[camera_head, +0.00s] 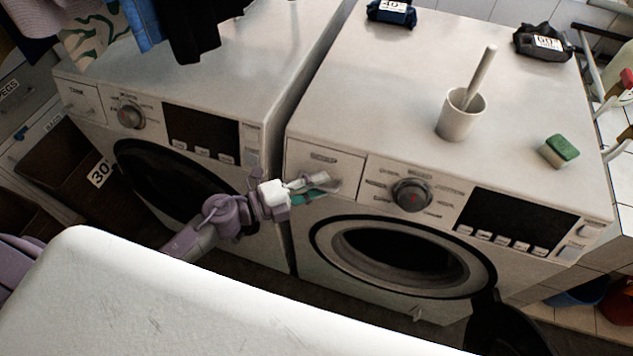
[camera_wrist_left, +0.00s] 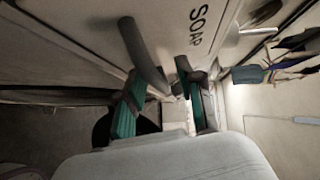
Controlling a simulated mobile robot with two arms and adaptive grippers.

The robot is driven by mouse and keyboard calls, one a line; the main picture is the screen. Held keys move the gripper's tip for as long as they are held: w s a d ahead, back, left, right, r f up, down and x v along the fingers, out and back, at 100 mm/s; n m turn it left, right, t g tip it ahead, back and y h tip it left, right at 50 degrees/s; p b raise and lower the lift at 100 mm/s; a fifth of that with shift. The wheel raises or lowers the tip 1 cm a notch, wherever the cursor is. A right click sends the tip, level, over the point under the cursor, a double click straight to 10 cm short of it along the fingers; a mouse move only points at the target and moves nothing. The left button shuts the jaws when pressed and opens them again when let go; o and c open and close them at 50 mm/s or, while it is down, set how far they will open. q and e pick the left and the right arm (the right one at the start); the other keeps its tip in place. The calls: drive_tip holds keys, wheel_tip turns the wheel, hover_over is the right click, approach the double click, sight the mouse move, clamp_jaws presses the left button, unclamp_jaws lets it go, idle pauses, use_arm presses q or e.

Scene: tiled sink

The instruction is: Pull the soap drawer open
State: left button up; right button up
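The soap drawer (camera_head: 318,164) is the pale panel at the upper left of the right washing machine's front. It looks closed, flush with the front. My left gripper (camera_head: 322,188) is at the lower edge of this drawer, its fingers pointing to the right. In the left wrist view, the two grey fingers with teal pads (camera_wrist_left: 156,48) stand apart in front of the pale machine front, beside the word SOAP (camera_wrist_left: 195,28). Contact with the drawer cannot be told. My right gripper is out of view.
The drawer's machine has a dial (camera_head: 412,195) and a round door opening (camera_head: 395,262); a dark open door (camera_head: 502,332) is at lower right. A cup with a brush (camera_head: 460,116) and a sponge (camera_head: 559,151) stand on top. Another washing machine (camera_head: 245,75) is at left.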

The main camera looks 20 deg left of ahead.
use_arm(q)
clamp_jaws()
idle(0.5)
